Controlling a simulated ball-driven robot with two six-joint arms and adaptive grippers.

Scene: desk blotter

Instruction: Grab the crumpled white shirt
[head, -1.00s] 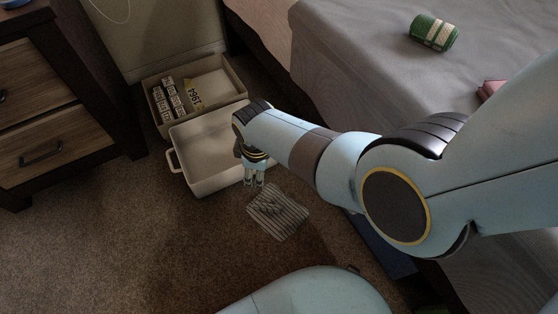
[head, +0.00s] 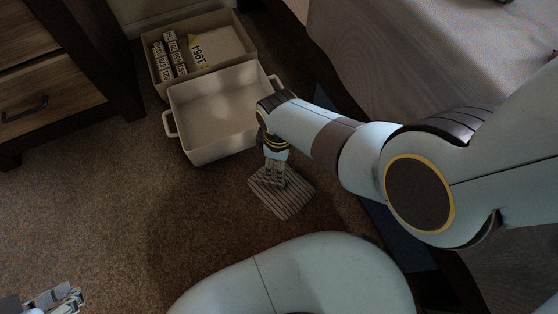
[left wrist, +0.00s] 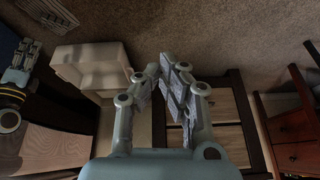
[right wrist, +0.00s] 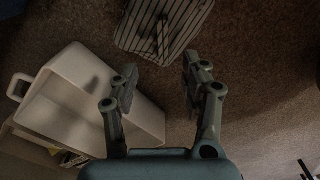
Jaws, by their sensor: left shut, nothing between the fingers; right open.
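The white shirt (head: 287,199) is a crumpled cloth with dark stripes, lying on the carpet in front of the white bin. In the right wrist view the shirt (right wrist: 140,30) lies at the top, just beyond the fingertips. My right gripper (head: 275,178) points down over the shirt's upper part and hides some of it. In the right wrist view its fingers (right wrist: 157,80) are spread apart with nothing between them. My left gripper (head: 62,302) is partly in view at the bottom left, far from the shirt. Its fingers (left wrist: 161,66) are shut and empty in the left wrist view.
The white bin (head: 197,158) with handles stands empty just behind the shirt. Behind it is a box (head: 150,62) holding small packs and a 1964 item. A wooden dresser (head: 60,105) is at the left, a grey-covered bed (head: 400,60) at the right. Carpet left of the shirt is clear.

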